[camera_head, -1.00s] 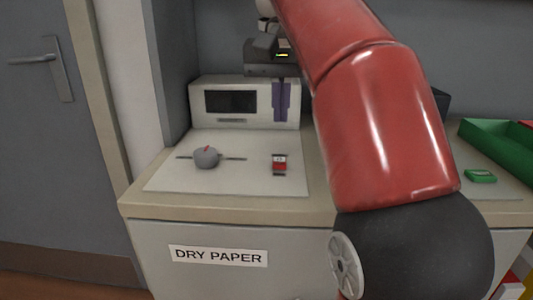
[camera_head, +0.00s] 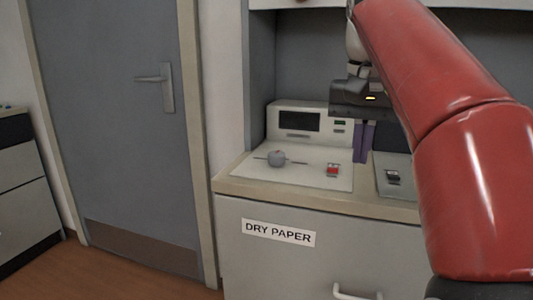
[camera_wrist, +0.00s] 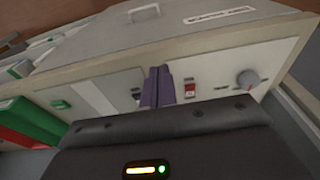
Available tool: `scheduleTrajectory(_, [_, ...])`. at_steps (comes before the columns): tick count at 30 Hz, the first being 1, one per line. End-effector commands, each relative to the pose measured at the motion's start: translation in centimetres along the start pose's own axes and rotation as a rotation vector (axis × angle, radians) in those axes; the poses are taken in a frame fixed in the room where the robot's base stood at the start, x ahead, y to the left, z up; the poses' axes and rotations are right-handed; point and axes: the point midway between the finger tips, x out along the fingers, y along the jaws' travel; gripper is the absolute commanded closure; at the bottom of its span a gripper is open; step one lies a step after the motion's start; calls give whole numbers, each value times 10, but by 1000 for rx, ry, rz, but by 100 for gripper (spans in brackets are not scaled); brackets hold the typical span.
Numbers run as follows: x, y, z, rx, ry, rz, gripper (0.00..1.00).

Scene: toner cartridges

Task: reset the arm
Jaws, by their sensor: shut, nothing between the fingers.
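My gripper (camera_head: 363,142) hangs from my red arm with its purple fingers pointing down. The fingers are together, with nothing between them. In the head view they appear just right of the white control box and above the countertop. In the wrist view the purple fingers (camera_wrist: 157,86) reach toward the counter, between a small red switch (camera_wrist: 190,88) and a dark switch (camera_wrist: 136,94). No toner cartridge can be made out in my gripper.
The counter (camera_head: 240,186) carries a white box with a dark screen (camera_head: 299,122), a grey knob (camera_head: 277,158) and a red switch (camera_head: 332,170). A drawer labelled DRY PAPER (camera_head: 278,233) is below. A grey door (camera_head: 115,120) stands left. Green trays (camera_wrist: 22,122) show in the wrist view.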

Motion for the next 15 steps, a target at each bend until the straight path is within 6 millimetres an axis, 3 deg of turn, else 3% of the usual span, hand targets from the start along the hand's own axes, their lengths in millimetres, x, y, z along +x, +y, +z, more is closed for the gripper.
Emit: scheduleTrajectory(15, [35,24,18,-52,40,-75,100])
